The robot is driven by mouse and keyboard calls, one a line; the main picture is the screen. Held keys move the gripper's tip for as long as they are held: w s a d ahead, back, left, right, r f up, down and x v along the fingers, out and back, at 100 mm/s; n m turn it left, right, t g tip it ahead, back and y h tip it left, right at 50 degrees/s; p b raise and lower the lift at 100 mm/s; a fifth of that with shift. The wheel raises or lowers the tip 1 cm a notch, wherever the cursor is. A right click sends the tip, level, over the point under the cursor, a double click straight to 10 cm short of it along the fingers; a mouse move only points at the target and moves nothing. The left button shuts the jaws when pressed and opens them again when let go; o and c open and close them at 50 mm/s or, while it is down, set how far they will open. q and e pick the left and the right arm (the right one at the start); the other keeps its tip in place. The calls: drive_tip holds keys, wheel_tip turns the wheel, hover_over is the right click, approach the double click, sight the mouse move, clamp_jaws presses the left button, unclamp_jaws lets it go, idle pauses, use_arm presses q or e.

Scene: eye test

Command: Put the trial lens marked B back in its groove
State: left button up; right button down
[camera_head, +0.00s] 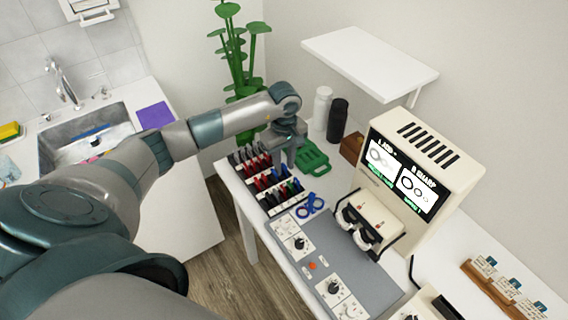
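The trial lens rack (284,204) is a white stepped holder at the table's left edge, with several black, red and blue lens tabs standing in its rows. My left gripper (291,160) points down just behind the rack's right end. Its fingers are small and partly hidden by its own body, so I cannot tell whether it is open or holds a lens. No letter B can be read on any lens. The beige test machine (446,150) has a screen (405,172) with two ring pictures; the right one is headed "B SHARP". My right gripper is not in view.
A blue ringed object (310,207) lies beside the rack, and a green slotted item (313,158) lies behind it. White and black bottles (337,119) stand at the back. A grey control panel (325,268) fills the front. A wooden holder (497,291) with cards is at right.

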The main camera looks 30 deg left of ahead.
use_arm(q)
drive_tip(key=shift+r, duration=0.1)
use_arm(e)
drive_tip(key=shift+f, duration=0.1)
